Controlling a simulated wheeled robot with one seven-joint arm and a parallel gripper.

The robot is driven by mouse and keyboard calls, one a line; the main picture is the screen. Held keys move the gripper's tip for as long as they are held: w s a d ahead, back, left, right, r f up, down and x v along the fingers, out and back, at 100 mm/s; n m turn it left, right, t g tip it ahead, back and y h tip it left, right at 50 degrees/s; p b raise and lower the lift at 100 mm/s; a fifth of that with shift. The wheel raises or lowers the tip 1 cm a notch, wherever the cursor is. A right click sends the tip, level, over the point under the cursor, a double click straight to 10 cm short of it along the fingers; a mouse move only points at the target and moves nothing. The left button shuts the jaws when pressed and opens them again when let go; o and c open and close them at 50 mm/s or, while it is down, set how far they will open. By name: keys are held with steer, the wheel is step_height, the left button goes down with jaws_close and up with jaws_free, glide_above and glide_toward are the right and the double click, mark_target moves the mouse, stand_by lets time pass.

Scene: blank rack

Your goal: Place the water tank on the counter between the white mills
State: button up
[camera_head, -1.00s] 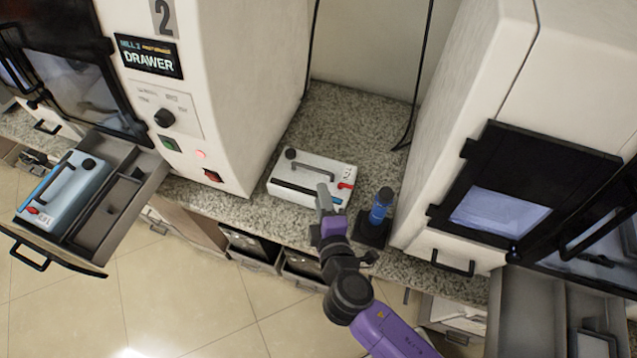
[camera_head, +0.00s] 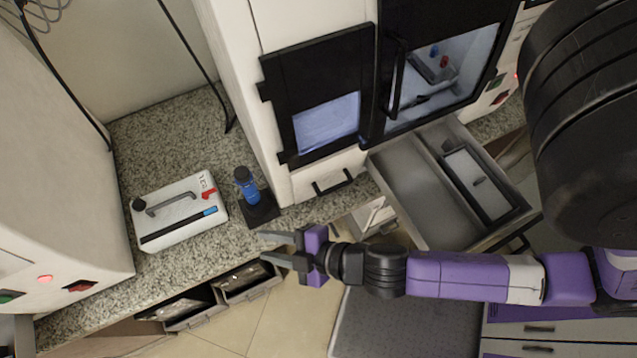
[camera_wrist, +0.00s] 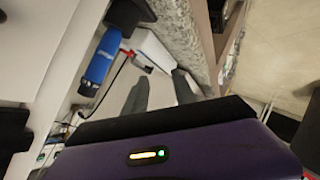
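The white water tank (camera_head: 188,207), with a dark handle and red and blue details, sits upright on the speckled counter (camera_head: 150,157). It stands between the left white mill (camera_head: 60,190) and the right white mill (camera_head: 235,75). My gripper (camera_head: 270,248) is open and empty, in front of the counter edge, right of the tank and apart from it. In the wrist view, the two separated fingers (camera_wrist: 160,90) show with nothing between them. A white shape beyond them may be part of the tank.
A blue bottle on a black stand (camera_head: 246,187) stands right of the tank. An open drawer (camera_head: 425,190) juts from the right mill. Open bins (camera_head: 245,281) sit below the counter edge. A black cable (camera_head: 205,80) hangs behind. Bare counter lies behind the tank.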

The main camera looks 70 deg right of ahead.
steer(key=s+d+r+m+t, duration=0.2)
steer(key=s+d+r+m, duration=0.1)
steer(key=s+r+m, duration=0.5)
steer(key=s+r, duration=0.3)
steer(key=r, duration=0.4)
steer(key=shift+s+r, duration=0.35)
steer(key=shift+f, duration=0.1)
